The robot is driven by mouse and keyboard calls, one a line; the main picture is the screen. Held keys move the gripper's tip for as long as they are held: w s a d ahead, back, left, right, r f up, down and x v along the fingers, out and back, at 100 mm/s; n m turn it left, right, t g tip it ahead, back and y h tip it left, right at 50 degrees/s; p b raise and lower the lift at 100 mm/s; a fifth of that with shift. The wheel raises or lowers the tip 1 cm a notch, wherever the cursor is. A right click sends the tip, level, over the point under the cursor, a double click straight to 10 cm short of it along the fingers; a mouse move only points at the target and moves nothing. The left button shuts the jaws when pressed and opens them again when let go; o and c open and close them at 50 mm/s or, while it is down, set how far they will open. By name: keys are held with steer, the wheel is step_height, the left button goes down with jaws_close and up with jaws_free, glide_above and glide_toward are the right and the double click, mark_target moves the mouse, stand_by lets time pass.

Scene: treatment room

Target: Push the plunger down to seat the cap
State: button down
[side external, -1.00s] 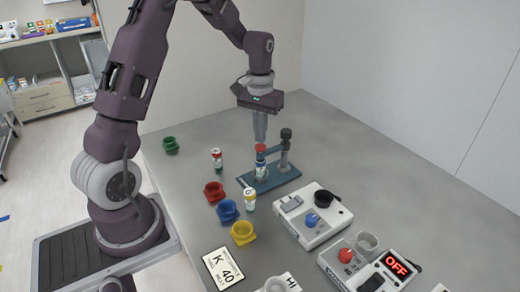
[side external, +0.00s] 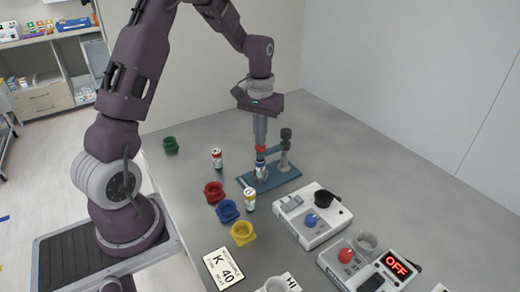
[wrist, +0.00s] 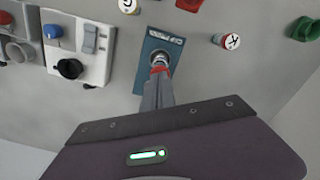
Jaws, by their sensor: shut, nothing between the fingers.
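The press stands on a blue base plate (side external: 277,178), with a grey post and a dark knob (side external: 286,133) on top. Its red-topped plunger (side external: 261,150) is right under my gripper (side external: 260,145). A vial (side external: 261,170) stands upright on the plate beneath the plunger; its cap is too small and covered to make out. My gripper is shut and empty, pointing straight down, its tips at the plunger's red top. In the wrist view, the gripper (wrist: 160,72) hides most of the press, and the red top (wrist: 160,68) shows at its tips.
Two capped vials (side external: 217,158) (side external: 250,199) stand left of and in front of the press. Green (side external: 170,145), red (side external: 213,191), blue (side external: 227,211) and yellow (side external: 242,233) cups line the left. Device boxes (side external: 312,216) (side external: 368,265) stand at the right. The back of the table is clear.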

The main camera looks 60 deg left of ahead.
steer(key=shift+f, duration=0.65)
stand_by(0.3)
step_height(320, 180, up, 8)
stand_by(0.7)
steer(key=shift+r, duration=0.1)
steer(key=s+d+r+m+t, duration=0.2)
steer(key=s+d+r, duration=0.3)
steer(key=d+r, duration=0.2)
steer(key=s+d+r+m+t, duration=0.1)
steer(key=s+d+m, duration=0.1)
steer(key=s+d, duration=0.3)
steer(key=s+d+r+m+t, duration=0.1)
steer(key=s+d, duration=0.4)
steer(key=s, duration=0.7)
steer(key=shift+s+r+m+t, duration=0.35)
steer(key=shift+m+t, duration=0.15)
steer(key=shift+t, duration=0.3)
